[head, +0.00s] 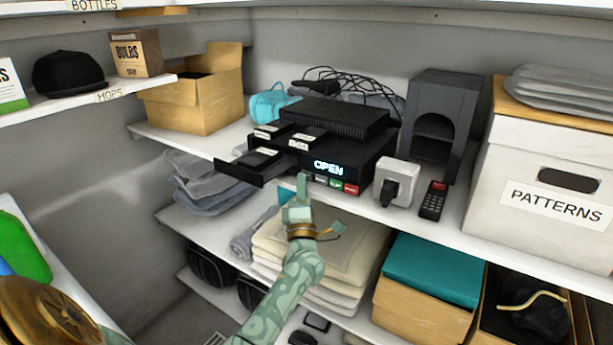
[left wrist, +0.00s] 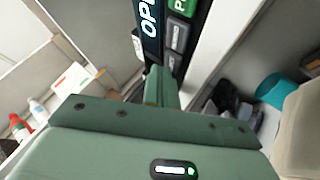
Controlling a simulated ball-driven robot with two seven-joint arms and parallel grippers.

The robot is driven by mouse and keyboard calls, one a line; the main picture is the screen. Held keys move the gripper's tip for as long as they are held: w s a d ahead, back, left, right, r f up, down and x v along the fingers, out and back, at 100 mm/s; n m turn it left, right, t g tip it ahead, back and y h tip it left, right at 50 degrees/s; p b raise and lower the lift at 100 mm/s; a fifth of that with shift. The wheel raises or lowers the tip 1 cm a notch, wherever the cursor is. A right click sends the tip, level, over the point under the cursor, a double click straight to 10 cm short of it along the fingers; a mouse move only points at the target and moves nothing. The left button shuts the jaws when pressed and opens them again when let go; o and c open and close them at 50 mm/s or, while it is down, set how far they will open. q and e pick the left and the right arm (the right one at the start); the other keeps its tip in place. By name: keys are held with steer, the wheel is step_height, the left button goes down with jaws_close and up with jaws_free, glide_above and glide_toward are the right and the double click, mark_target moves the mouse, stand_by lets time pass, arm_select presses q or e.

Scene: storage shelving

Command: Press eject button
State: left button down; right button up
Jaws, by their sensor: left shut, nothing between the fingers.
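A black player (head: 375,155) stands on the middle shelf with its display (head: 328,168) lit and reading "OPEN". Its tray (head: 240,172) is out at the left, with a dark cassette (head: 262,158) on it. A row of small buttons sits below the display, with a green one (head: 336,183) and a red one (head: 351,188) at the right. My left gripper (head: 301,181) is shut and empty, its tips at the left end of the row. In the left wrist view the fingers (left wrist: 160,82) reach the front beside the last grey button (left wrist: 172,63); contact is unclear.
A dark speaker-like box (head: 440,120) and a PATTERNS box (head: 545,190) stand farther right. Folded cloth (head: 330,245) lies on the shelf below my gripper.

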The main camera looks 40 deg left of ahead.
arm_select(q)
steer(key=shift+w, duration=0.35)
stand_by(0.3)
steer(key=shift+s, duration=0.1)
steer(key=shift+s+p, duration=0.4)
steer(key=shift+s, duration=0.3)
steer(key=s+p, duration=0.2)
steer(key=s, duration=0.1)
steer(key=s+p, duration=0.1)
steer(key=s, duration=0.1)
steer(key=shift+d, duration=0.35)
stand_by(0.9)
